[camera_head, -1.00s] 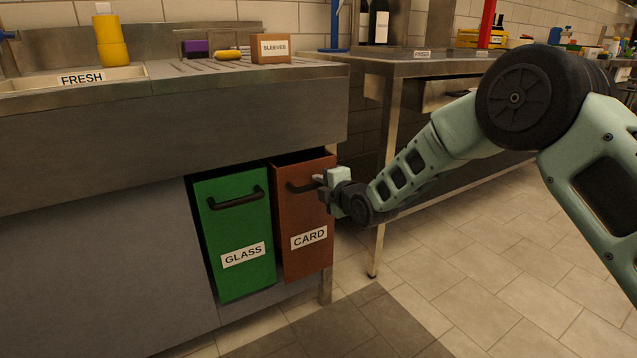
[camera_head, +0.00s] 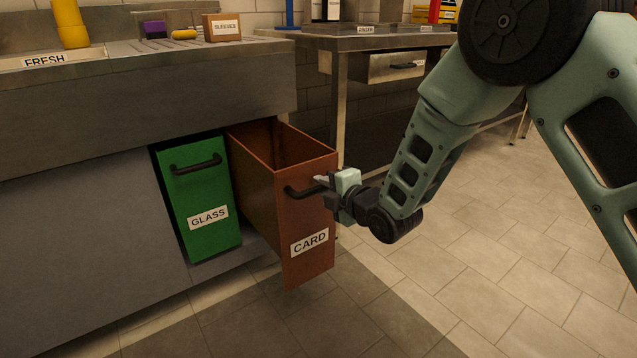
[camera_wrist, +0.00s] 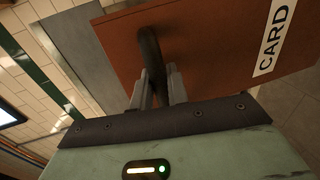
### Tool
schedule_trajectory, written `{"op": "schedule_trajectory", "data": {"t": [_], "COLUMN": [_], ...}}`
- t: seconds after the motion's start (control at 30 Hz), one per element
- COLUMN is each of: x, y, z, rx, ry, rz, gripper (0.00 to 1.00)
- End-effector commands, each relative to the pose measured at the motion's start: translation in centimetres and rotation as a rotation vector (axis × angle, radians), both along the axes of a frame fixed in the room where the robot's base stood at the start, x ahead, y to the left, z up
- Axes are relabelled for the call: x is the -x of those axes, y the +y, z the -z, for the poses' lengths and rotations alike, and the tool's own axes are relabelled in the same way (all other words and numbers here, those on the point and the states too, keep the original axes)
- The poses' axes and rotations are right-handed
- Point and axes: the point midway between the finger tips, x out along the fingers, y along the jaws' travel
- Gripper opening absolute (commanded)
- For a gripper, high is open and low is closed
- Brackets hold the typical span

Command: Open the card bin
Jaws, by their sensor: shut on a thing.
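The card bin (camera_head: 308,222) is a brown-red pull-out bin with a white CARD label, under the steel counter. It stands well out from the cabinet, and its open top shows an empty-looking inside. Its dark bar handle (camera_head: 302,190) is on the upper front. My gripper (camera_head: 322,182) is at the handle's right part, shut on it. In the wrist view, both fingers (camera_wrist: 158,88) close around the dark handle (camera_wrist: 151,52), with the card bin's front (camera_wrist: 205,45) behind.
The green glass bin (camera_head: 200,200) sits closed to the left of the card bin. The counter (camera_head: 120,95) overhangs both, holding a yellow bottle (camera_head: 70,25) and a SLEEVES box (camera_head: 222,27). A steel table (camera_head: 370,42) with a drawer stands behind. The tiled floor (camera_head: 450,300) in front is clear.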

Motion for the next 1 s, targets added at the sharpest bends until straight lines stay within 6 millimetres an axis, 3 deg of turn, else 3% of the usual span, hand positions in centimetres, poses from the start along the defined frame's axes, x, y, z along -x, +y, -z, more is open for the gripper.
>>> {"op": "schedule_trajectory", "data": {"t": [0.43,0.47,0.5,0.53,0.83,1.0], "x": [0.2,0.2,0.2,0.2,0.3,1.7], "y": [-0.2,-0.2,-0.2,-0.2,-0.2,-1.2], "z": [0.0,0.0,0.0,0.0,-0.1,-0.5], "rx": [0.001,0.001,0.001,0.000,0.001,0.002], "ry": [0.001,0.001,0.001,0.000,0.001,0.002], "rz": [0.001,0.001,0.001,0.001,0.001,0.001], "gripper": [0.00,0.22,0.33,0.34,0.34,0.34]}}
